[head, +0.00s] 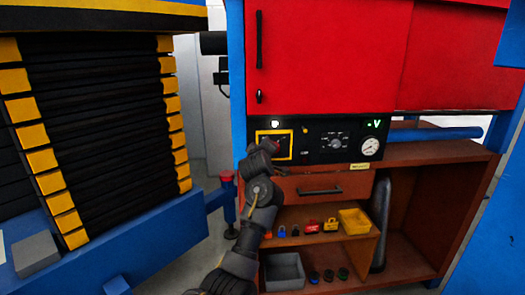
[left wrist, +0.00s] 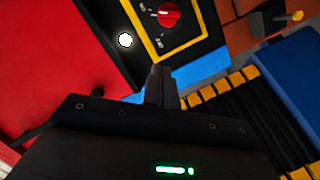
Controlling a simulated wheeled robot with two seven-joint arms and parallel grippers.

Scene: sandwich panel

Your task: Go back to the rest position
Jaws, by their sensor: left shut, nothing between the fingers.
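My left gripper (head: 264,155) is in front of the black control panel (head: 312,128), at the lower left of its yellow-framed switch (head: 290,146). It partly covers the switch in the head view. In the left wrist view the fingers (left wrist: 161,84) are together with nothing between them. The red rotary knob (left wrist: 168,14) of the switch shows there beyond the fingertips, apart from them in the picture. A white lamp (left wrist: 125,40) is lit beside the yellow frame. My right gripper is not in view.
A drawer (head: 322,188) and a shelf with several coloured padlocks (head: 312,228), a yellow bin (head: 355,222) and a grey bin (head: 284,271) lie below the panel. A black-and-yellow stack (head: 100,130) on a blue frame (head: 150,245) stands at left. A red cabinet (head: 330,55) is above.

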